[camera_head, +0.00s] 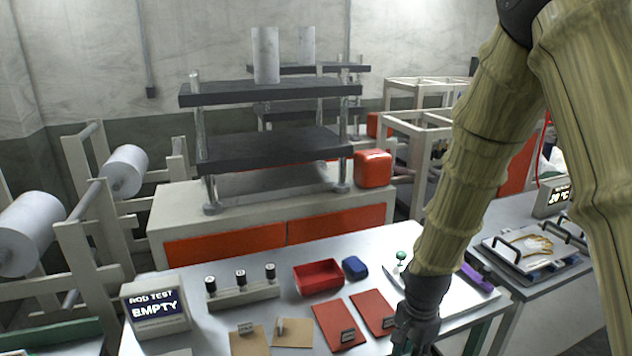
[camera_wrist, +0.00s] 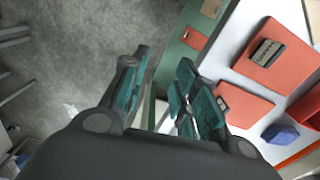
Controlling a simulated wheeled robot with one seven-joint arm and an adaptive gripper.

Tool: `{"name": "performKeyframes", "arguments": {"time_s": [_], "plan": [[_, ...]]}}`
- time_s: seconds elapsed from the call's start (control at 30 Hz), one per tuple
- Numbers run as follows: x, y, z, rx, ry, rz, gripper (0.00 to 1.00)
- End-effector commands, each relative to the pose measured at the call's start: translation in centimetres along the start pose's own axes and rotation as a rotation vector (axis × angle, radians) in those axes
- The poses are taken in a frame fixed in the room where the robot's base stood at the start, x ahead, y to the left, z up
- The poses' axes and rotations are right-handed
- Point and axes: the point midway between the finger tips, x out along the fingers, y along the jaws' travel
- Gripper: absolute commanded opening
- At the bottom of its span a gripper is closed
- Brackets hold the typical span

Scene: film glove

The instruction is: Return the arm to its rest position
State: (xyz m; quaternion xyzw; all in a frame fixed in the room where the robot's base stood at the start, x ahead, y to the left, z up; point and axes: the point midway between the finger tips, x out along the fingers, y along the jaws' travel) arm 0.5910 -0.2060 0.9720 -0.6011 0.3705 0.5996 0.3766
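My gripper (camera_head: 413,335) hangs at the bottom edge of the head view, at the front of the white table (camera_head: 320,249), with its fingertips partly cut off. My arm comes down to it from the upper right. In the wrist view my gripper (camera_wrist: 162,88) shows teal-padded fingers spread apart with nothing between them. Behind the fingers are the grey floor (camera_wrist: 70,50) and the table's edge.
Red plates (camera_head: 338,326), brown plates (camera_head: 250,341), a red tray (camera_head: 318,278) and a blue block (camera_head: 355,267) lie left of my gripper. A press (camera_head: 265,150) stands behind.

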Motion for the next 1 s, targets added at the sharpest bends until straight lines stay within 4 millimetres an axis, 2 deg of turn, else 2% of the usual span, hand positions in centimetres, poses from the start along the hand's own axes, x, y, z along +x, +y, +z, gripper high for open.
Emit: {"name": "performKeyframes", "arguments": {"time_s": [0.23, 0.37, 0.5, 0.7, 1.0], "plan": [[4.9, 2.1, 0.7, -0.118, -0.004, 0.005, 0.29], [8.7, 4.2, 1.4, -0.217, -0.008, 0.009, 0.29], [13.0, 6.9, 2.4, -0.344, -0.010, 0.009, 0.29], [18.4, 11.3, 4.1, -0.526, -0.012, 0.009, 0.29], [24.7, 18.7, 7.1, -0.796, -0.015, 0.009, 0.29]]}}
